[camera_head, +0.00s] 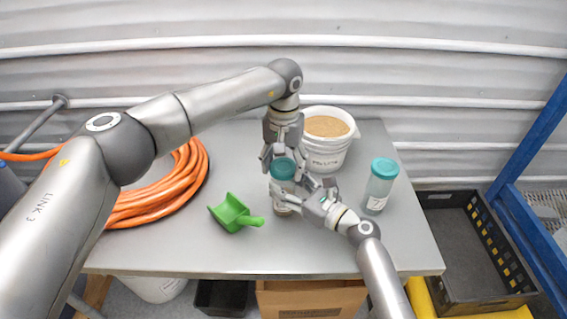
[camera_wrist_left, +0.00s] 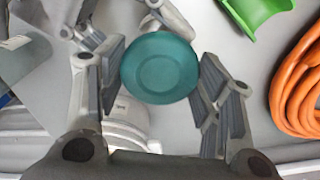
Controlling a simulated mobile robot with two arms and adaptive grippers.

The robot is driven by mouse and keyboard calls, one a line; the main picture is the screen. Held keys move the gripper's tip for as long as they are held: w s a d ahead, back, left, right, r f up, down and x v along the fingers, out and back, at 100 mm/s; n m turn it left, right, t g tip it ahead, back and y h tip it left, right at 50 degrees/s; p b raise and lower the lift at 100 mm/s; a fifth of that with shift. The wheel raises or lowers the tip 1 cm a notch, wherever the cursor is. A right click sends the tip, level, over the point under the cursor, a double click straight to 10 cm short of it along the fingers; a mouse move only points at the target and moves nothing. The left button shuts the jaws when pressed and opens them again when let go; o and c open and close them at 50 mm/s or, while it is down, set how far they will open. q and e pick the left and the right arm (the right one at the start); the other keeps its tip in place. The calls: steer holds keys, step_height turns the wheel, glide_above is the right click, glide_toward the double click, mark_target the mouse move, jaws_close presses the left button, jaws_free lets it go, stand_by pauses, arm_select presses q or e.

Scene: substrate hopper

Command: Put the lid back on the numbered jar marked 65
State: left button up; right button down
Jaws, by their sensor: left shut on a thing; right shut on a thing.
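My left gripper (camera_head: 284,170) points down and is shut on a round teal lid (camera_head: 282,169). In the left wrist view the lid (camera_wrist_left: 160,68) lies between the two fingers. Directly below it is a clear jar (camera_head: 281,210), upright on the table and partly hidden. My right gripper (camera_head: 290,197) comes in from the lower right and is shut on this jar's body. I cannot tell whether the lid touches the jar's rim. The number on the jar cannot be read. A second jar (camera_head: 378,190) with a teal lid stands to the right.
A white bucket (camera_head: 324,154) of tan grain stands just behind the grippers. A green scoop (camera_head: 232,213) lies left of the jar, and a coiled orange hose (camera_head: 165,200) is farther left. The grey table (camera_head: 330,258) is clear in front. A black crate (camera_head: 470,245) is off the right side.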

arm_select(q)
steer(key=o, duration=0.8)
steer(key=shift+r, duration=0.15)
step_height(320, 180, up, 12)
steer(key=shift+f, duration=0.1)
arm_select(e)
steer(key=shift+c, duration=2.4)
jaws_free()
